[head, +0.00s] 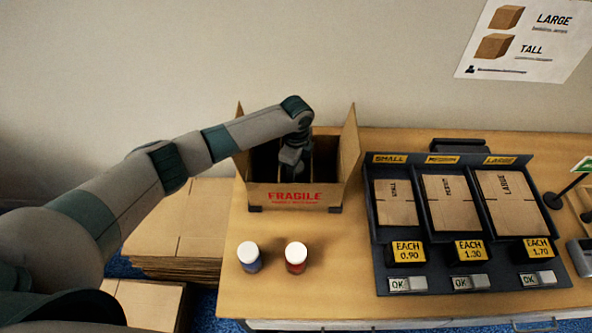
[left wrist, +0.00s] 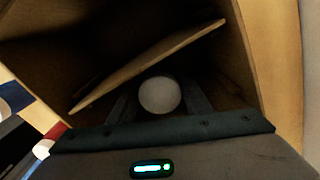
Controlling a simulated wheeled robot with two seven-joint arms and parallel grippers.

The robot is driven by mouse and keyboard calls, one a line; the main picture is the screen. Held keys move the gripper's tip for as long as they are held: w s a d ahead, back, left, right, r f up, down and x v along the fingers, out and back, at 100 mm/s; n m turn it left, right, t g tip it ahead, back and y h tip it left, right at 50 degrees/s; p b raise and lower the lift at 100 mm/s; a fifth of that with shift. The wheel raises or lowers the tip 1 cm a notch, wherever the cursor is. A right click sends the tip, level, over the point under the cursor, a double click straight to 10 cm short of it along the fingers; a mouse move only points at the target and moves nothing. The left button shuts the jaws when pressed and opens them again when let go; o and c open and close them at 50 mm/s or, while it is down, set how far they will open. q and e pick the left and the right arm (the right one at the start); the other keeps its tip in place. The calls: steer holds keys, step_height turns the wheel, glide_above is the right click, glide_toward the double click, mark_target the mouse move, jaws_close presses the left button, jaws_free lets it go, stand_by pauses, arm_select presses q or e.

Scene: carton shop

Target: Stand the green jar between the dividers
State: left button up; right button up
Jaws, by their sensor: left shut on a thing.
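My left gripper (head: 291,160) reaches down into the open carton (head: 295,197) marked FRAGILE. In the left wrist view its fingers are shut on a jar with a round white lid (left wrist: 159,96). The jar's body is hidden below the lid, so its green colour does not show. A cardboard divider (left wrist: 150,65) runs slantwise beside the jar, inside the dark carton. The jar's base and the carton floor are too dark to tell whether they touch. My right gripper is not in view.
A blue jar (head: 249,260) and a red jar (head: 296,260) with white lids stand on the table in front of the carton. A dark rack (head: 378,245) of flat cartons stands to the right. The carton's side flaps (head: 350,143) stand up. Stacked cardboard (head: 190,225) lies left of the table.

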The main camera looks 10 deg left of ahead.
arm_select(q)
steer(key=shift+f, duration=0.25)
steer(key=o, duration=1.1)
steer(key=shift+o, duration=0.4)
steer(key=shift+r, duration=0.15)
step_height(320, 180, up, 12)
steer(key=b, duration=0.2)
steer(key=shift+b, duration=0.4)
